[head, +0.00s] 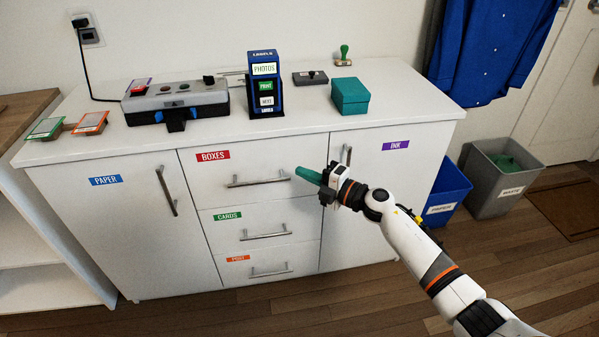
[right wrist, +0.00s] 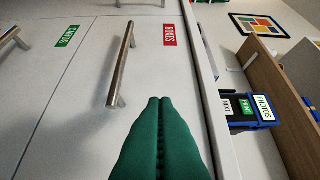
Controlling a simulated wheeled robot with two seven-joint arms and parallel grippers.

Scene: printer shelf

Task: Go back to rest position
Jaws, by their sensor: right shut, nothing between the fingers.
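My right gripper (head: 299,172) is in front of the white cabinet, close to the right end of the metal handle (head: 258,180) on the BOXES drawer (head: 208,169). In the right wrist view its green fingers (right wrist: 159,140) are pressed together with nothing between them. The same handle shows ahead of the fingertips in that view (right wrist: 121,65), apart from them. The BOXES drawer looks closed. My left gripper is not in the head view.
The white cabinet top (head: 215,133) carries a label printer (head: 265,84), a grey device (head: 176,101), a teal box (head: 350,96), a stamp pad (head: 310,78) and a green stamp (head: 344,54). Blue (head: 449,190) and grey (head: 500,177) bins stand to the right. Floor in front is clear.

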